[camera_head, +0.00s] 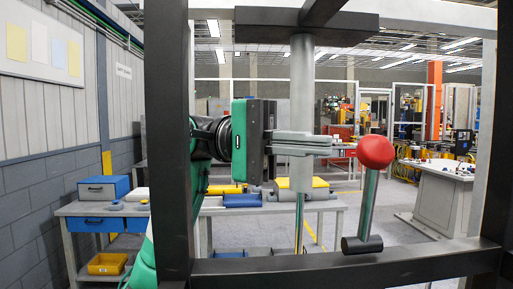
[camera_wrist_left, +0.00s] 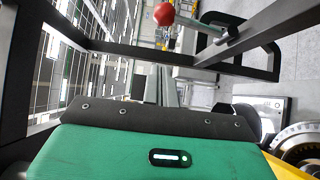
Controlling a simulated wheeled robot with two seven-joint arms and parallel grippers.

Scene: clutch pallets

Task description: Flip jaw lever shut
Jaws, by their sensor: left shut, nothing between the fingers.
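The jaw lever (camera_head: 368,205) is a grey rod with a red ball knob (camera_head: 376,152) on top. It stands nearly upright, its top leaning slightly right, on a dark pivot (camera_head: 362,245) at the frame's lower bar. The knob also shows at the top of the left wrist view (camera_wrist_left: 164,14). My left gripper (camera_head: 328,145), green and black, reaches in from the left. Its grey fingers are shut and empty, pointing right across the grey vertical column, with their tips a little left of the knob and apart from it in the picture. My right gripper is out of view.
A dark frame surrounds the lever, with a left post (camera_head: 168,150), a lower bar (camera_head: 300,268) and a top plate (camera_head: 290,20). The grey column (camera_head: 302,75) hangs beneath that plate. A workbench with a blue box (camera_head: 103,188) stands behind left, and a pale cabinet (camera_head: 440,200) behind right.

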